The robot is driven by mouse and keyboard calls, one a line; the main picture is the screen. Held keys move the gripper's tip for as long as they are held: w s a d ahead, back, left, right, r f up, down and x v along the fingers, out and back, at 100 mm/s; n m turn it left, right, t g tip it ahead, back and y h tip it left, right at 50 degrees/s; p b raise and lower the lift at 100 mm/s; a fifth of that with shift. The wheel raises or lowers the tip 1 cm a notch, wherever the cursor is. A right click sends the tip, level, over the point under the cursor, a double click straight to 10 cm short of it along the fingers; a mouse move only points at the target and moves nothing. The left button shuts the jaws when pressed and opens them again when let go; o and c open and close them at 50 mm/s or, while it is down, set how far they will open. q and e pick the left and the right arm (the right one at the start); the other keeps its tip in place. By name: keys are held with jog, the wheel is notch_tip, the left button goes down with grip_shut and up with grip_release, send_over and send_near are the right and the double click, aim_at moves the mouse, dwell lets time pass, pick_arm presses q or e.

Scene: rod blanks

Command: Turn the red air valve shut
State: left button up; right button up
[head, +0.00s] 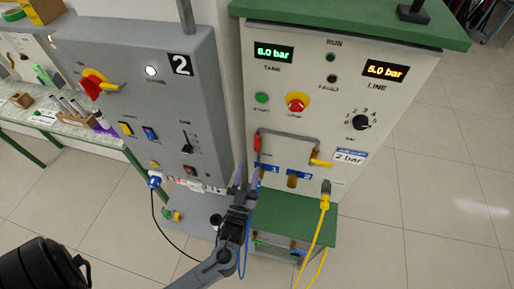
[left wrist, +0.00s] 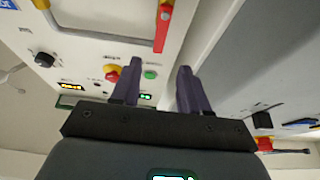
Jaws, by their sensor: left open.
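The red air valve (head: 257,143) is on the white panel, at the left end of a grey pipe. Its red lever stands about upright in the head view. The lever also shows large in the left wrist view (left wrist: 161,32), at the top, beyond the fingertips. My left gripper (head: 247,177) is just below the valve in the head view, in front of the panel's lower left edge. In the left wrist view my left gripper (left wrist: 160,72) has its two dark fingers wide apart with nothing between them. My right gripper is not in view.
A yellow-handled valve (head: 320,162) is at the pipe's right end. A red stop button (head: 297,101) and a selector knob (head: 361,122) sit higher. A grey cabinet (head: 130,60) marked 2 stands close on the left. A yellow cable (head: 322,215) hangs at the right.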

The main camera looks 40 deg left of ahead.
aim_at(256, 142)
pick_arm(q)
jog(key=p+x, duration=0.2)
jog(key=x, duration=0.8)
jog(key=shift+w+a+r, duration=0.25)
jog(key=shift+w, duration=0.35)
grip_shut()
